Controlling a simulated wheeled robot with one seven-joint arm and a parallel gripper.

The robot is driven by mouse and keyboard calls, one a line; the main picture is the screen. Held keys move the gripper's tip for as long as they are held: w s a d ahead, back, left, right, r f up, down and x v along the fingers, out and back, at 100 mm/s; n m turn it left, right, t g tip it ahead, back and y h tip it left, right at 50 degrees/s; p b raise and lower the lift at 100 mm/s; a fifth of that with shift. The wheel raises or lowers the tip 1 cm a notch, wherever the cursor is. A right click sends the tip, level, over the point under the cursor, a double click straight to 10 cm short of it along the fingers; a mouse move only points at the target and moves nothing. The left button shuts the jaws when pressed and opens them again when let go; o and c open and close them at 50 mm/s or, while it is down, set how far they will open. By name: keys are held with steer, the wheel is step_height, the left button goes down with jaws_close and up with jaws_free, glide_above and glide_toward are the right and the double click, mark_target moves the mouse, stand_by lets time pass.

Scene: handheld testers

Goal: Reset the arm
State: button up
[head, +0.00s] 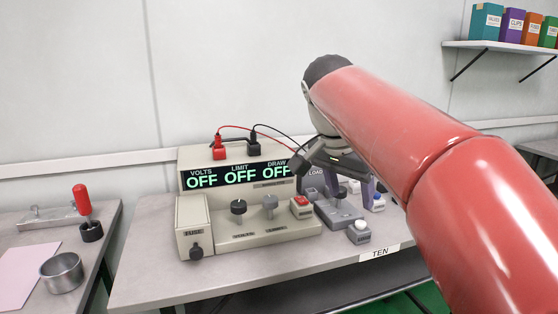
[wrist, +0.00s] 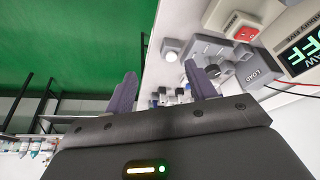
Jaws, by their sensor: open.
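My red arm (head: 400,130) reaches in from the right in the head view, over the right part of the bench (head: 150,250). My gripper (head: 342,188) points down above the small grey devices near the bench's right side. In the wrist view my gripper (wrist: 160,70) has its two purple fingers spread apart with nothing between them. A grey device with a white button (wrist: 172,50) lies beyond the fingertips there. The arm and gripper hide part of the bench behind them in the head view.
A beige power supply (head: 250,222) reads OFF on three displays, with red and black leads on top. A side table (head: 20,290) at left holds a metal cup (head: 62,272) and a red-handled tool (head: 83,205). A wall shelf (head: 495,45) with boxes is at upper right.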

steer(key=s+d+f+n+t+y, duration=0.2)
steer(key=s+f+n, duration=0.7)
steer(key=s+f, duration=1)
steer(key=shift+s+d+f+t+y, duration=0.35)
steer(key=shift+f+y, duration=0.1)
steer(key=shift+y, duration=0.15)
